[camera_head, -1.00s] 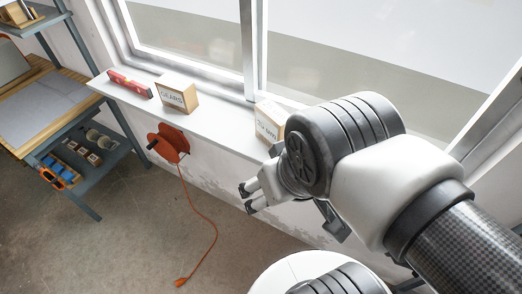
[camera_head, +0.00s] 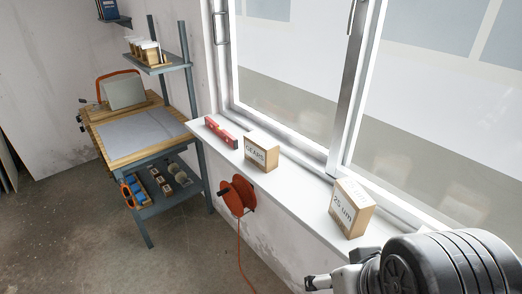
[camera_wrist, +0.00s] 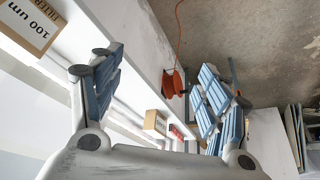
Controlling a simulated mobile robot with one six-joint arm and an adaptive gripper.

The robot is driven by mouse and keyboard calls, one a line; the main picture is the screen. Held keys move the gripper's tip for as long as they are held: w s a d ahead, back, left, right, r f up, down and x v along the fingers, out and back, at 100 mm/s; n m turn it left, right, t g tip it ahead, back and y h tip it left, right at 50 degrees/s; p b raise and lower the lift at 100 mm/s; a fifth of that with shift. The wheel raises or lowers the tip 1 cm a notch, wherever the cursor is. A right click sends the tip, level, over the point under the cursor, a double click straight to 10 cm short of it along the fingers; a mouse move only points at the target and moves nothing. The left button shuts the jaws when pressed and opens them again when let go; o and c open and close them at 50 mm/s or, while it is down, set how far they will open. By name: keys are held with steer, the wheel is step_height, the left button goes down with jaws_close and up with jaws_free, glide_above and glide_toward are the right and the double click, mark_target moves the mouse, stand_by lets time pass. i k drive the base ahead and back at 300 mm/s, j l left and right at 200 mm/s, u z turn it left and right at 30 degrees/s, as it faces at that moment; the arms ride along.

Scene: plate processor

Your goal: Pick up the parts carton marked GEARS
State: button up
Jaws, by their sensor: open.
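The GEARS carton (camera_head: 262,153), a small box with a white labelled face and tan sides, stands on the white window sill.
The red level (camera_head: 221,132) lies on the sill (camera_head: 298,192) beside the window. An orange cable reel (camera_head: 238,195) hangs below it. A workbench (camera_head: 140,137) with shelves stands at left. A 100 um filter carton (camera_wrist: 35,25) is close by in the wrist view.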

mark_target(263, 151)
steer(key=i+j+z, duration=0.15)
steer(key=i, duration=0.25)
steer(key=i+j+z, duration=0.15)
steer(key=i, duration=0.25)
steer(key=j, duration=0.1)
